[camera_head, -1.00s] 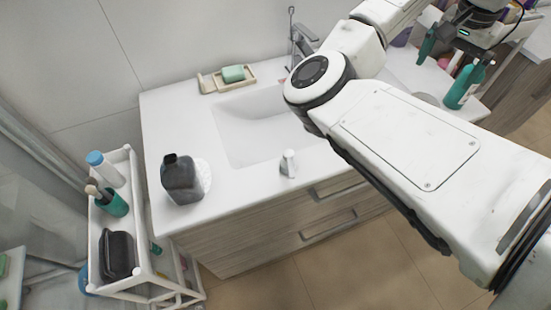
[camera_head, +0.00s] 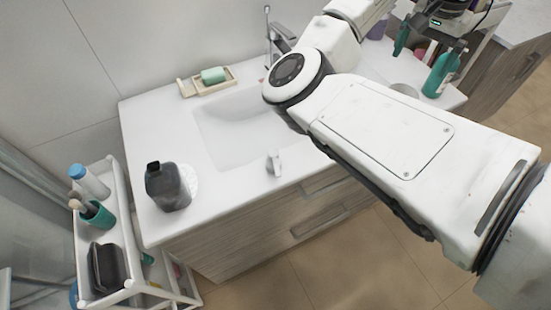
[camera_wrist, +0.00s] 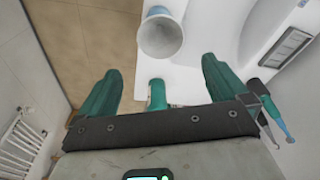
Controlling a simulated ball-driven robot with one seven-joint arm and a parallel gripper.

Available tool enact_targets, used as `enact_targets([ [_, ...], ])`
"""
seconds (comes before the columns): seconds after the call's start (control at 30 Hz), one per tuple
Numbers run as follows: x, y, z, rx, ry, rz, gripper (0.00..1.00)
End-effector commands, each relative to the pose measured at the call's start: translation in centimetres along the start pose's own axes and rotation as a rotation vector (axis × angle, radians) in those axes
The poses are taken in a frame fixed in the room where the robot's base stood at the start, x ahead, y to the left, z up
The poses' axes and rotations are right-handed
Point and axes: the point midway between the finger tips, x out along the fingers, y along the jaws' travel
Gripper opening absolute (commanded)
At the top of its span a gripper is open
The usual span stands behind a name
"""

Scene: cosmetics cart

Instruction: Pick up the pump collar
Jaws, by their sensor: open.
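A teal bottle (camera_head: 441,75) with a dark top stands at the right end of the counter. In the wrist view a teal bottle (camera_wrist: 157,95) shows between the fingers of my gripper (camera_wrist: 162,66). The gripper is open, with nothing clamped between its teal fingers. A small white piece (camera_head: 273,163), perhaps a pump head, stands at the counter's front edge, far from the gripper. I cannot tell for certain which part is the pump collar.
A pale flared cup (camera_wrist: 160,36) stands just beyond the fingertips. A dark bottle (camera_head: 168,188) and a soap dish (camera_head: 208,84) are on the counter (camera_head: 225,187). A white cart (camera_head: 128,235) holds toiletries at left. The sink (camera_head: 240,125) is empty.

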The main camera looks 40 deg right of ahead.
Motion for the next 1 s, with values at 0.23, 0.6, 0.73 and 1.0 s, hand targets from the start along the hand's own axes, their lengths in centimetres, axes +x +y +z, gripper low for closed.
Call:
enact_targets([
  [0.23, 0.0, 0.0, 0.0, 0.0, 0.0, 0.0, 1.0],
  [0.6, 0.4, -4.6, 4.4, -0.187, -0.01, -0.033, 0.71],
  [0.73, 0.9, -8.8, 10.0, -0.402, -0.029, -0.06, 0.7],
  [1.0, 2.1, -13.9, 23.0, -0.868, -0.086, -0.088, 0.7],
])
